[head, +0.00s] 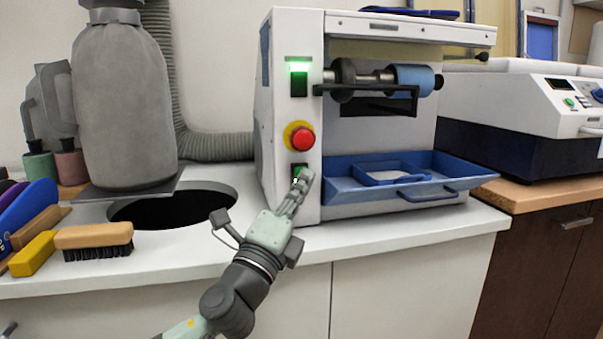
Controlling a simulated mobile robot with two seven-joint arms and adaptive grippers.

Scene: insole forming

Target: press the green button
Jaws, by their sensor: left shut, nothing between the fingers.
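A white machine (292,60) with rollers stands on the counter. On its front panel are a lit green indicator over a dark switch (299,84), a red emergency knob (302,139) on a yellow ring, and a green button (297,169) in a dark housing below it. My left gripper (303,178) is shut and empty. Its fingertips are at the green button and partly cover it; I cannot tell whether they touch it. My right gripper does not show.
A blue tray (450,184) juts from the machine to the right of the gripper. Left are a round dark hole (165,211) in the white counter, a grey dust bag (120,100), and a brush (95,238). Another white machine (500,100) stands right.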

